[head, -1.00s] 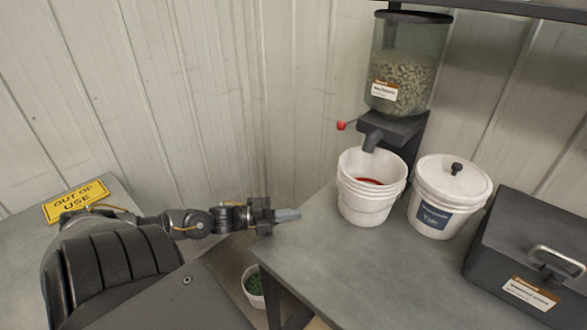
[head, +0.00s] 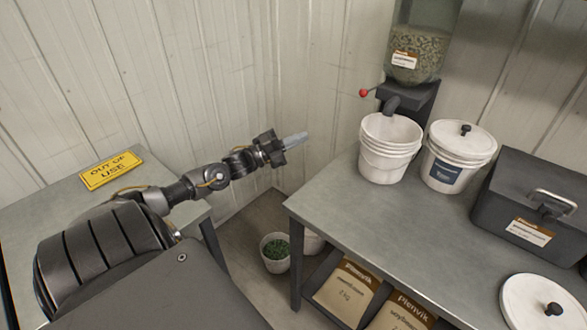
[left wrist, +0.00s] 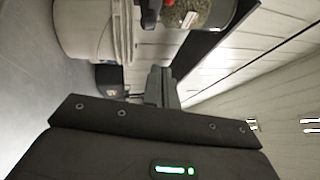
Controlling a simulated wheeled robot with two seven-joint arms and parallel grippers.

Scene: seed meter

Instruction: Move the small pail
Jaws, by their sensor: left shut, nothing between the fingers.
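A white open pail (head: 389,147) stands upright on the grey table, under the seed hopper's spout; it also shows in the left wrist view (left wrist: 85,30). A white lidded pail (head: 458,156) with a blue label stands to its right. A white pail with green contents (head: 275,254) is on the floor left of the table. Another white pail (head: 313,243) is partly hidden by the table. I cannot tell which is the small pail. My left gripper (head: 294,140) is shut and empty, left of and apart from the open pail; its fingers show in the wrist view (left wrist: 160,86).
The seed hopper (head: 416,52) has a red-knobbed lever. A dark box (head: 533,209) and a loose white lid (head: 540,301) are on the right of the table (head: 345,210). Bags (head: 347,289) are underneath. A yellow sign (head: 111,170) lies on the left table. The table's front left is clear.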

